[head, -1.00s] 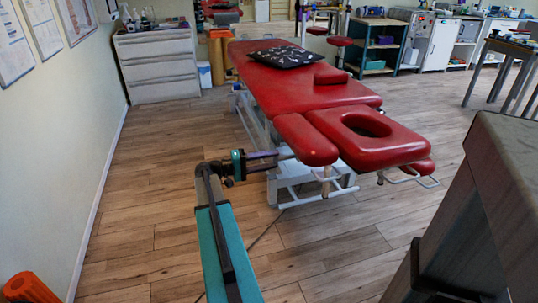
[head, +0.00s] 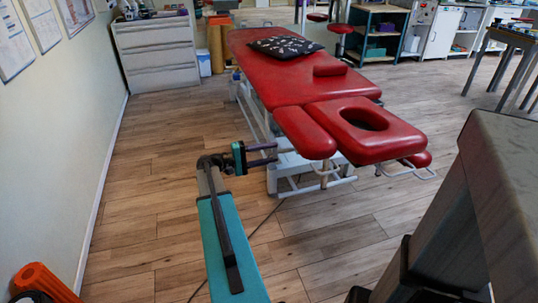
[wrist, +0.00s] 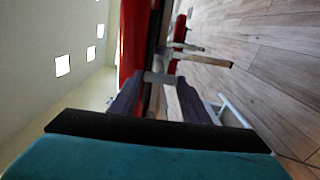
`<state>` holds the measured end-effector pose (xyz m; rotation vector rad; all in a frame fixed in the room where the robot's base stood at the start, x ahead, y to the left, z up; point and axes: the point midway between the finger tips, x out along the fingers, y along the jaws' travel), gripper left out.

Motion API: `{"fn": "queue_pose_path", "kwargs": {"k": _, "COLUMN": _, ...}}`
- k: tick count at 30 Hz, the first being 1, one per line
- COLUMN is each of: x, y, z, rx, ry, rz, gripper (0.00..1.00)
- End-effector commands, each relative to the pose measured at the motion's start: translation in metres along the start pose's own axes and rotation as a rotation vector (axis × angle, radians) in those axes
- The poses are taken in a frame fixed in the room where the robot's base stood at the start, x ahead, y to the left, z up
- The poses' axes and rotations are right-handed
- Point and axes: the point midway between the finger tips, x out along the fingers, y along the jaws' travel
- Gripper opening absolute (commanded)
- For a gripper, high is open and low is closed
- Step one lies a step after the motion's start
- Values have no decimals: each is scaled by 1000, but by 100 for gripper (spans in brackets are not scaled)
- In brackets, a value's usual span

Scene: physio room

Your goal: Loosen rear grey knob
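The red treatment couch (head: 285,85) stands ahead on a white metal frame (head: 300,185). My gripper (head: 277,154) reaches from the left to the near left end of the couch, beside its side arm pad and below the top. No knob is clear in the head view.
A patterned black cushion (head: 285,46) lies on the couch. White drawers (head: 157,60) stand at the back left by the wall. A dark grey surface (head: 500,180) fills the right foreground. An orange roll (head: 42,283) is at the lower left. Floor left of the couch is clear.

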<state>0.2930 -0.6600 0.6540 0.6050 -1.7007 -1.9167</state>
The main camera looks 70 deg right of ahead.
Motion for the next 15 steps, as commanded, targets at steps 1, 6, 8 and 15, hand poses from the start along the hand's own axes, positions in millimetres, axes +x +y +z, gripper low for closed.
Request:
{"fn": "queue_pose_path", "kwargs": {"k": 1, "x": 2, "y": 1, "z": 0, "rx": -2, "ry": -2, "rz": 1, "gripper": 49}}
{"fn": "queue_pose_path", "kwargs": {"k": 6, "x": 1, "y": 0, "z": 0, "rx": -1, "ry": -1, "rz": 0, "gripper": 61}}
{"fn": "queue_pose_path", "kwargs": {"k": 8, "x": 1, "y": 0, "z": 0, "rx": -1, "ry": 0, "rz": 0, "gripper": 61}}
{"fn": "queue_pose_path", "kwargs": {"k": 15, "x": -2, "y": 0, "z": 0, "rx": 0, "ry": 0, "rz": 0, "gripper": 61}}
